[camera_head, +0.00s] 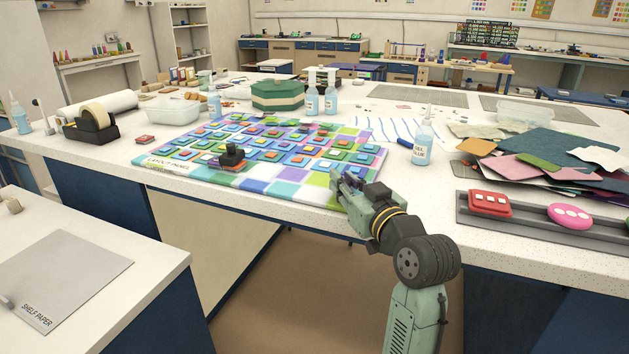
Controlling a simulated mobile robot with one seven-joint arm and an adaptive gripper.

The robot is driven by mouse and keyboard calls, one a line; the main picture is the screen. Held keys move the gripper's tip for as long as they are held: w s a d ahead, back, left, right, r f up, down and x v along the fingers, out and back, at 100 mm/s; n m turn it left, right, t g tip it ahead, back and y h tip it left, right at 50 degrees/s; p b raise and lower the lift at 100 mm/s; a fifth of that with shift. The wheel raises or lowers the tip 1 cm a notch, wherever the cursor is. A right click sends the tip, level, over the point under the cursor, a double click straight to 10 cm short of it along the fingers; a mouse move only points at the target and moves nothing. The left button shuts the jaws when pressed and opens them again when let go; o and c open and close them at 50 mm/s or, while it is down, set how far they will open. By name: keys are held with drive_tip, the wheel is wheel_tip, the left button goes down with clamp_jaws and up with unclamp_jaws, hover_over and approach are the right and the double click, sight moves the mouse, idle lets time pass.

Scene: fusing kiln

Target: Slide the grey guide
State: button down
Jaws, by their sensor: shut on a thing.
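A long grey channelled rail (612,238) lies along the front edge of the worktop at the right; it is the only thing in view that looks like a grey guide, though I cannot be sure. A red block (483,203) and a pink oval piece (570,214) sit on it. My gripper (338,180) is well to the left of this rail, low at the right front corner of the colourful layout panel (160,158). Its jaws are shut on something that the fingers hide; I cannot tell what.
A black-handled piece (231,157) stands on the panel, among several coloured square tiles. A glue bottle (423,140) stands behind my gripper. Felt sheets (545,155) are piled at the right. A separate table (60,270) is at the front left, with open floor between.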

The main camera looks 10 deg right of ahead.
drive_tip(key=shift+s+d, duration=0.75)
drive_tip(key=shift+d, duration=0.25)
drive_tip(key=c, duration=1.5)
unclamp_jaws()
drive_tip(key=s, duration=0.4)
drive_tip(key=s+d, duration=0.1)
drive_tip(key=s, duration=0.6)
drive_tip(key=shift+s+d, duration=0.4)
